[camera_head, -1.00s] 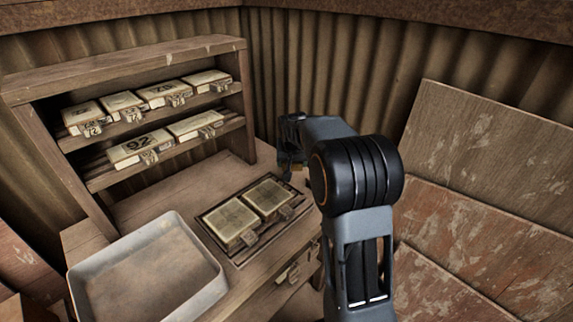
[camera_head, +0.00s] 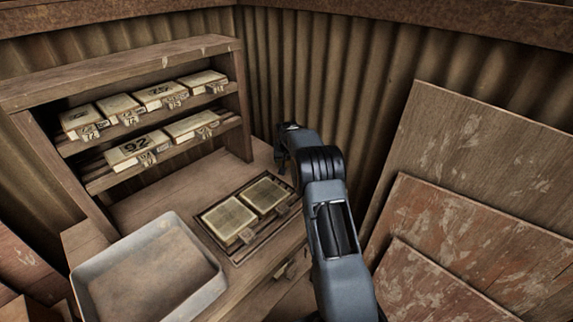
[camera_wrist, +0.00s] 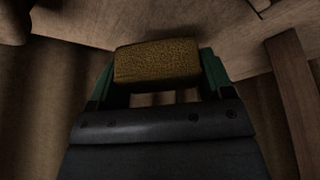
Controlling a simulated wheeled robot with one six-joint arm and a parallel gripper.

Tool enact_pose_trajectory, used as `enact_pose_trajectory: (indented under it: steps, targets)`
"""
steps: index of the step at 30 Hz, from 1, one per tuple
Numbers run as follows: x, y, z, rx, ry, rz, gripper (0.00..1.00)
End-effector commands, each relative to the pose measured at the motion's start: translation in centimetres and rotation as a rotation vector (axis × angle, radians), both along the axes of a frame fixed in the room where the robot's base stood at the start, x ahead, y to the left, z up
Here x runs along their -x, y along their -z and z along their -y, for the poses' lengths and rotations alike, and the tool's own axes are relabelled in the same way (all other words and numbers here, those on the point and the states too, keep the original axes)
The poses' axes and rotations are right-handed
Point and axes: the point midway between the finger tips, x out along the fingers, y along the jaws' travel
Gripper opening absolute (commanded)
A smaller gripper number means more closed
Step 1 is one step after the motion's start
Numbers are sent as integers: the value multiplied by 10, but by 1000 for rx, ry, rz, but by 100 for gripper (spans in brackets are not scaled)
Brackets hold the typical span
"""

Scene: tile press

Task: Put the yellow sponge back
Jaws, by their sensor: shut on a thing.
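The yellow sponge (camera_wrist: 157,63) shows in the wrist view as a dull yellow-brown block. My gripper (camera_wrist: 158,72) is shut on it, with a green finger at each side. Wooden surfaces lie beyond the sponge in that view. In the head view my arm reaches toward the back corner, right of the two framed tiles, and the wrist end is near the corrugated wall. The fingers and the sponge are hidden there by my own arm.
A wooden shelf (camera_head: 128,66) with several numbered blocks stands at the back left. On the bench are a pale empty-looking tray (camera_head: 82,284) and a dark frame (camera_head: 237,257) holding two tiles. Flaking boards (camera_head: 480,150) lean at the right. Bare bench (camera_head: 150,203) shows before the shelf.

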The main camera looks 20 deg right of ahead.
Motion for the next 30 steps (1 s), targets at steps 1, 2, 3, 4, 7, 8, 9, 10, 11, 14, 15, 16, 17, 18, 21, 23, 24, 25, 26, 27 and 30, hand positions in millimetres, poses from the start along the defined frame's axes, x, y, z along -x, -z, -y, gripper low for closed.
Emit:
enact_pose_trajectory:
  steps: [1,2,3,4,7,8,9,10,11,14,15,16,17,18,21,23,24,25,26,27,30]
  targets:
    - [0,7,0,-1,0,-4,52]
    - [0,11,0,-1,0,-5,52]
    - [0,17,0,-1,0,-5,52]
    - [0,21,0,-1,0,-4,52]
    - [0,30,0,0,0,-2,52]
    - [0,31,0,0,0,-1,52]
    - [0,31,0,0,0,0,52]
    - [0,31,0,0,0,0,52]
    - [0,30,0,0,0,0,52]
    - [0,31,0,0,0,0,52]
    - [0,31,0,0,0,0,52]
    - [0,32,0,0,0,-1,52]
    - [0,33,0,0,0,-1,52]
    - [0,34,0,0,0,-1,52]
    - [0,34,0,0,0,-1,79]
    - [0,34,0,0,0,-1,85]
    - [0,34,0,0,0,-1,89]
    - [0,34,0,0,0,-1,92]
    - [0,34,0,0,0,-1,95]
    - [0,34,0,0,0,-1,99]
    - [0,34,0,0,0,-1,99]
